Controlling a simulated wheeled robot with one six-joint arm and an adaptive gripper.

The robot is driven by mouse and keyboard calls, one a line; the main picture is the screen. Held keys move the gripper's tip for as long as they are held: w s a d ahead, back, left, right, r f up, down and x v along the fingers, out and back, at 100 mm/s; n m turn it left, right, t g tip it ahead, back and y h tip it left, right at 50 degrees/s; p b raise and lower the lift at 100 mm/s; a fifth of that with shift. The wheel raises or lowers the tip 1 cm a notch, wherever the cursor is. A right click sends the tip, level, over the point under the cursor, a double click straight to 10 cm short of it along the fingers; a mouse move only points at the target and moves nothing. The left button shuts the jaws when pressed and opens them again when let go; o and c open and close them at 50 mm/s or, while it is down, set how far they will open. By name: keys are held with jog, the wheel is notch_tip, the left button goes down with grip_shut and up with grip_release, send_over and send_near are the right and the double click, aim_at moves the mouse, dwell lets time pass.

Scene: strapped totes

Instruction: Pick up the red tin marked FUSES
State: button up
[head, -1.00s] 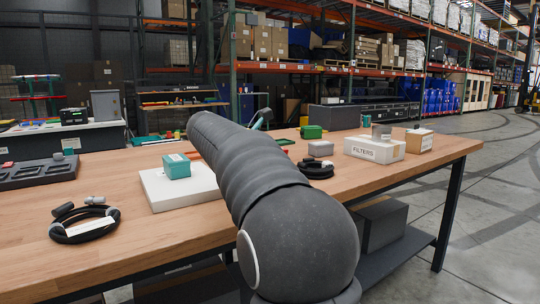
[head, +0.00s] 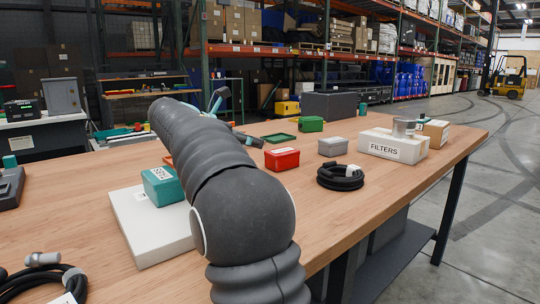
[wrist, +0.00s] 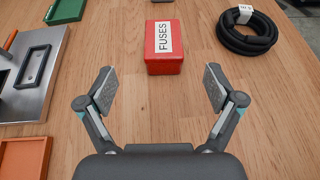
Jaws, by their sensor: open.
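The red tin (head: 282,159) lies on the wooden table, in the head view between a grey tin and my arm. In the wrist view the red tin (wrist: 164,48) stands upper middle, and its white label reads FUSES. My gripper (wrist: 160,90) is open and empty, its two fingers spread wide. In the wrist view the tin lies ahead of the gap between the fingertips, apart from them. In the head view my arm covers most of my gripper, with only a part showing behind it.
A coiled black cable (wrist: 246,32) lies right of the tin. A metal plate with a slot (wrist: 32,72), an orange tray (wrist: 24,158) and a green tray (wrist: 66,10) lie left. A grey tin (head: 333,146) and a FILTERS box (head: 393,146) stand farther right.

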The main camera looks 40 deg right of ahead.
aim_at(285, 150)
jog(key=shift+w+d+f, duration=0.15)
jog(key=shift+d, duration=0.2)
jog(key=x, duration=0.7)
jog(key=shift+d+f, duration=0.15)
jog(key=shift+d, duration=0.2)
jog(key=x, duration=0.2)
jog(key=s+x, duration=0.1)
jog(key=x, duration=0.1)
jog(key=shift+f, duration=0.25)
jog(key=shift+w+d+f, duration=0.1)
jog(key=shift+d+f, duration=0.15)
jog(key=shift+d, duration=0.25)
jog(key=c, duration=1.4)
jog(key=shift+r, duration=0.15)
